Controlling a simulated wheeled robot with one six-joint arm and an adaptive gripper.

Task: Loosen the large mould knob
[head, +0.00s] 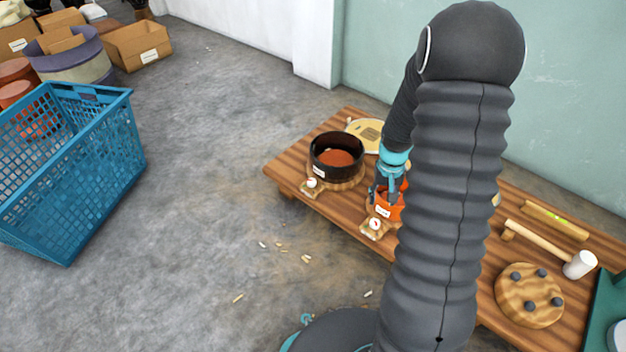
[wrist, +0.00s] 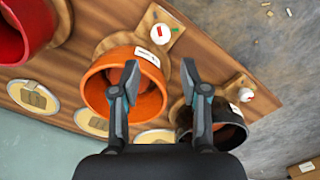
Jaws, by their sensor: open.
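Three round moulds stand on wooden bases with small plates. The dark mould (head: 324,166) has a white knob (head: 311,183) at its front. The orange mould (head: 396,212) has a white knob with a red mark (head: 376,223); in the wrist view this knob (wrist: 160,34) lies beyond my fingertips. A red mould (wrist: 22,38) is cut off at the wrist view's upper left, its knob out of sight; my arm hides it in the head view. I cannot tell which mould is the large one. My gripper (wrist: 160,70) is open and empty above the orange mould (wrist: 96,88).
Pale discs (wrist: 90,122) lie along the wooden table's (head: 285,165) wall side. A mallet (head: 578,264) and a round wooden board with dark pegs (head: 530,310) lie at right. A blue crate (head: 80,170) stands on the floor at left. Scraps litter the open floor by the table.

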